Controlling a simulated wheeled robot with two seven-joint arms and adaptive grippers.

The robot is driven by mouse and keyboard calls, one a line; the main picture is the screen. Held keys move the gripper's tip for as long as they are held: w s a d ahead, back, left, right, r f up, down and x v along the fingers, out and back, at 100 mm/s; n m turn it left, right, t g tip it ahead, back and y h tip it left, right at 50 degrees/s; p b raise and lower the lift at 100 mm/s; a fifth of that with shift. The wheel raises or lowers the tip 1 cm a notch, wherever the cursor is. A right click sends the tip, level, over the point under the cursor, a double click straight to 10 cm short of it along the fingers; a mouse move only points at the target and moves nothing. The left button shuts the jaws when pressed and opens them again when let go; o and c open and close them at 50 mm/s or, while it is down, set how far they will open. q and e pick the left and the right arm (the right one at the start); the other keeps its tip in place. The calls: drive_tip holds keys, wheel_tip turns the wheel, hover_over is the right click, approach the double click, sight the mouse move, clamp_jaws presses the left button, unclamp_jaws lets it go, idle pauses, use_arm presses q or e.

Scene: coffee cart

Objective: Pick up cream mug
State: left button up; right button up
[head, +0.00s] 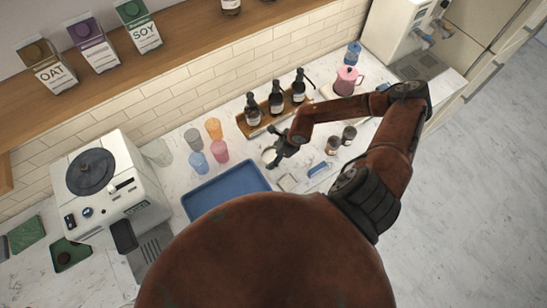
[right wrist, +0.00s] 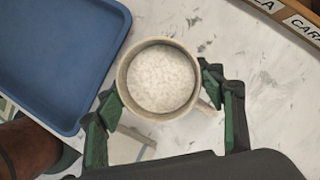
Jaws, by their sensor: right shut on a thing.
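The cream mug (right wrist: 160,78) is upright in the right wrist view, seen from above with a pale speckled inside. Its handle points to the lower right. In the head view the mug (head: 268,155) is small and partly covered by my right gripper (head: 281,153). In the right wrist view the green-padded fingers of my right gripper (right wrist: 163,90) are shut on the mug, one on each side. I cannot tell whether the mug touches the counter. My left gripper is not in view.
A blue tray (head: 226,190) lies left of the mug. Colored cups (head: 213,128) stand behind the tray. A wooden rack (head: 245,122) of dark syrup bottles is behind the gripper. Small jars (head: 348,134) and a pink pitcher (head: 346,80) are to the right. A coffee machine (head: 112,180) stands left.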

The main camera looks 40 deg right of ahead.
drive_tip(key=c, duration=0.7)
drive_tip(key=shift+r, duration=0.1)
